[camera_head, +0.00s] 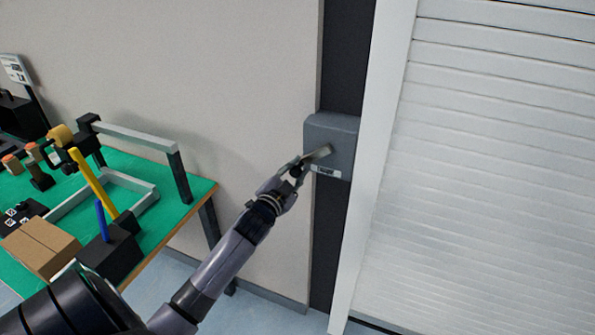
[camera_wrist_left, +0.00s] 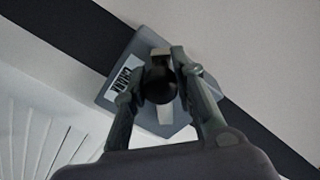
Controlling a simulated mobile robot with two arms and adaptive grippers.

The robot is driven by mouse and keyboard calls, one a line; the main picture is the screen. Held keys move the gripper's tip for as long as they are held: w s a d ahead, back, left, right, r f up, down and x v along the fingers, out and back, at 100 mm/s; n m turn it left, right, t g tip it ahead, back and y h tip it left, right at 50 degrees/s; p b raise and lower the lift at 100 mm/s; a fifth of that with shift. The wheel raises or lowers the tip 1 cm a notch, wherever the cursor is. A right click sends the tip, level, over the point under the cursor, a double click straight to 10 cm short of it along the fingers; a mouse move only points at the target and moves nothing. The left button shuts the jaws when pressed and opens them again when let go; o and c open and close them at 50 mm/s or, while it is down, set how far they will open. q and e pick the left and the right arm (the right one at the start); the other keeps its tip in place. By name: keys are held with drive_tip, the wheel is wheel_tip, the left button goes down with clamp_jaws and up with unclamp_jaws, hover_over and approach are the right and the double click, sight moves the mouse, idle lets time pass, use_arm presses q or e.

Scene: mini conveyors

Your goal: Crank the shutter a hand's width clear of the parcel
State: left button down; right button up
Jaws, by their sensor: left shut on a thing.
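The white slatted shutter (camera_head: 490,170) fills the right side of the head view; its lower part runs out of the picture. A grey crank box (camera_head: 345,135) sits on the dark post left of the shutter. A short metal crank arm (camera_head: 320,153) comes out of it, pointing down-left. My left gripper (camera_head: 297,170) is shut on the crank's black knob, which shows between its fingers in the left wrist view (camera_wrist_left: 160,84). The box with its label also shows there (camera_wrist_left: 118,92). No parcel shows at the shutter. My right gripper is not in view.
A green-topped table (camera_head: 170,215) stands at the left with a brown cardboard box (camera_head: 40,247), a yellow bar (camera_head: 92,180), a dark block with a blue stick (camera_head: 110,252) and a grey rail (camera_head: 130,137). Bare wall and floor lie between table and post.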

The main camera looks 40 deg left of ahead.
use_arm(q)
drive_tip(key=shift+r, duration=0.2)
drive_tip(key=c, duration=1.3)
unclamp_jaws()
drive_tip(key=shift+f, duration=0.1)
drive_tip(key=s+d, duration=0.2)
drive_tip(key=s, duration=0.9)
drive_tip(key=shift+s+d, duration=0.2)
drive_tip(key=shift+s, duration=0.2)
